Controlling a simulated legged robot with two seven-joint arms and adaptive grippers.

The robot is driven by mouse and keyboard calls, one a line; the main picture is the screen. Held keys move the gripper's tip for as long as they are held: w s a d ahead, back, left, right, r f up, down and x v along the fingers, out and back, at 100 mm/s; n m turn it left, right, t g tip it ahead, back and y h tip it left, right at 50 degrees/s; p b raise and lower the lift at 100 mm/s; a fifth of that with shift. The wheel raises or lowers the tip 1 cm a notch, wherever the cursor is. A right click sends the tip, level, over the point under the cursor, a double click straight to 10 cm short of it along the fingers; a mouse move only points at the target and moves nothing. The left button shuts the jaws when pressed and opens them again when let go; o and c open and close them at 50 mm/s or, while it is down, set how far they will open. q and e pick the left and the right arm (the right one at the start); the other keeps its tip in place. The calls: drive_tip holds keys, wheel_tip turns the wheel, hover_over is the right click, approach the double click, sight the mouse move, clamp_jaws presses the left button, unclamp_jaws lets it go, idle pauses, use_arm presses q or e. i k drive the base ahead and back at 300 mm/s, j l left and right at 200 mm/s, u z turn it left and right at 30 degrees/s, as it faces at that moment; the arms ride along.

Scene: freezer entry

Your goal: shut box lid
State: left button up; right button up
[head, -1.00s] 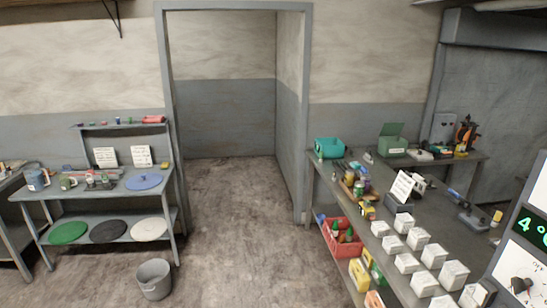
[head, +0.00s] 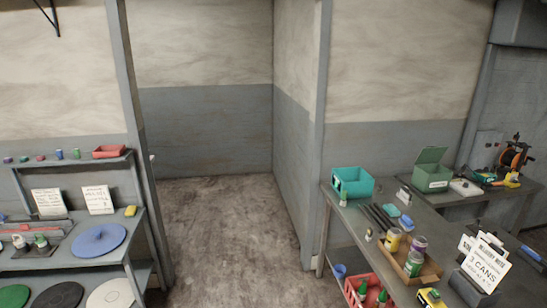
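A green box (head: 432,179) with its lid (head: 431,155) raised stands on the far bench at the right, near the back wall. A small pale label is on its front. The lid tilts up at the back of the box. A teal open-topped bin (head: 352,183) stands on the nearer bench to its left, and I see no lid on it. Neither of my grippers is in the head view.
The right bench (head: 340,215) holds tools, a tray of cans (head: 412,262) and note signs (head: 484,264). A red crate (head: 369,292) sits below. A left bench holds a blue disc (head: 98,241). The floor (head: 215,225) between the benches is clear.

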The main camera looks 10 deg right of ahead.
sight(428, 155)
drive_tip(key=i+j, duration=0.1)
drive_tip(key=i, duration=2.05)
drive_tip(key=i+z, duration=0.5)
drive_tip(key=i+j+z, duration=0.2)
drive_tip(key=i+z, duration=0.25)
drive_tip(key=i+j+z, duration=0.3)
drive_tip(key=z, duration=0.2)
drive_tip(key=i+j+z, duration=0.3)
drive_tip(key=j+z, duration=0.15)
drive_tip(key=i+j+z, duration=0.15)
drive_tip(key=j+z, duration=0.15)
drive_tip(key=i+j+z, duration=0.25)
drive_tip(key=j+z, duration=0.3)
drive_tip(key=j, duration=0.15)
drive_tip(key=i+j+z, duration=0.1)
drive_tip(key=j+z, duration=0.15)
drive_tip(key=j, duration=0.15)
